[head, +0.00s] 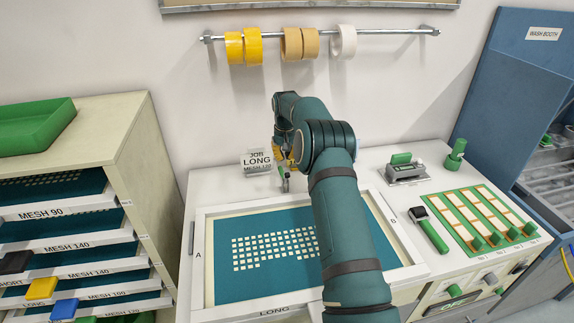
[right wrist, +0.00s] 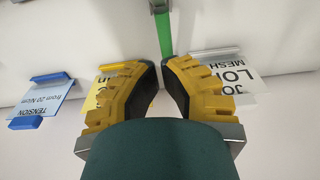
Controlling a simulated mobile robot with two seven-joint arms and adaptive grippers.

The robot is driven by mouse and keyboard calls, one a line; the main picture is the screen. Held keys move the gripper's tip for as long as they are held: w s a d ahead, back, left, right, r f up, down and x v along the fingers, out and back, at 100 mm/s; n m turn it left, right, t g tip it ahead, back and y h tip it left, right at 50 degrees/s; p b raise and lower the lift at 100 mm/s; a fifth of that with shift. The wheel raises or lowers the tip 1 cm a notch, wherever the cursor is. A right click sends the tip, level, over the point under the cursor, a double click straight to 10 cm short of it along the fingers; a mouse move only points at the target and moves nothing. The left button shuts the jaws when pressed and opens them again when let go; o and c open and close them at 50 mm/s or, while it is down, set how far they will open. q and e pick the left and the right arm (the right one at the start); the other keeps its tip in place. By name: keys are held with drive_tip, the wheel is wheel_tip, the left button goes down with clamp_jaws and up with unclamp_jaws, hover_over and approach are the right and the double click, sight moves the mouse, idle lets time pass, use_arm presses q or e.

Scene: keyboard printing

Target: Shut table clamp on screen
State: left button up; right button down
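The table clamp (head: 285,182) is a small metal piece behind the back edge of the screen (head: 203,250). In the right wrist view its green handle (right wrist: 166,34) runs down from a metal part at the top edge. My right gripper (head: 283,160) is at the clamp, with my arm reaching across the screen. In the right wrist view the yellow, dark-padded fingers (right wrist: 160,68) stand a narrow gap apart, with the handle's end at the gap. Whether they press on it is unclear. The screen lies flat on the table. My left gripper is not seen.
A job sign (head: 257,160) stands left of the clamp. A green-handled tool (head: 405,170), a green rack (head: 470,218) and a dark-headed tool (head: 428,228) are at right. Tape rolls hang on a wall rail (head: 385,32). A screen cabinet (head: 140,160) stands left.

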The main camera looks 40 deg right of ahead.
drive_tip(key=shift+s+a+f+b, duration=0.2)
drive_tip(key=shift+s+a, duration=0.25)
drive_tip(key=shift+s, duration=0.35)
drive_tip(key=shift+s+a+f+b, duration=0.1)
drive_tip(key=shift+s+a+f, duration=0.1)
drive_tip(key=shift+s+a, duration=0.45)
drive_tip(key=shift+s+d, duration=0.15)
drive_tip(key=shift+d, duration=0.05)
